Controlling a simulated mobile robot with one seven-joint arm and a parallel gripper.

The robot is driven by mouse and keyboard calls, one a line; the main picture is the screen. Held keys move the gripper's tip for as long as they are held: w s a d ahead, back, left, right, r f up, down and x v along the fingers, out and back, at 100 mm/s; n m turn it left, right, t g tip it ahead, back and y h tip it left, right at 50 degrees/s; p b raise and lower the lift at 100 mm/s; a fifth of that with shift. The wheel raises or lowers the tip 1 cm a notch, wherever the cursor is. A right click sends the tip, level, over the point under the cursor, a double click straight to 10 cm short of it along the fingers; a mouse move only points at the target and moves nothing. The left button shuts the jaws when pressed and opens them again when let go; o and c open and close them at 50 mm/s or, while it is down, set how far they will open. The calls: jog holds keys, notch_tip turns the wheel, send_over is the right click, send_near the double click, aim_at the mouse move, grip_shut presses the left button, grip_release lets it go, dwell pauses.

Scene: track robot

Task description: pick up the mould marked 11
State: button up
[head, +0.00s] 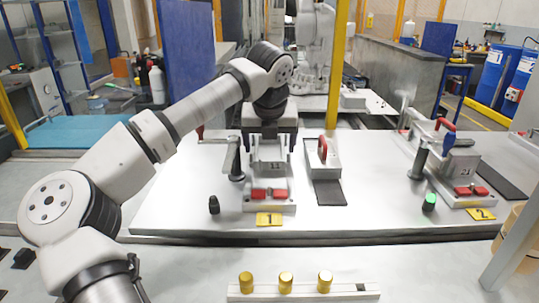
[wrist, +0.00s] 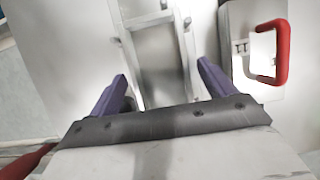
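A pale mould with a red handle (head: 331,172) sits on the white table to the right of station 1. It also shows at the upper right of the wrist view (wrist: 238,75), where a mark that looks like 11 is on its top beside the red handle. My gripper (wrist: 162,75) is open, with its two purple fingers apart and nothing visible between them. It is above the metal fixture of station 1 (head: 269,194), to the left of the mould. In the head view my wrist hides part of that fixture, and the fingers are hard to make out.
A dark mat (head: 328,193) lies at the mould's front. Station 2 (head: 463,190), with a red-and-blue-handled clamp, stands at the right. A yellow post (head: 337,60) rises behind the table. A black knob (head: 214,205) and a green knob (head: 429,203) stand near the front.

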jog(key=c, duration=1.3)
jog(key=shift+r, duration=0.15)
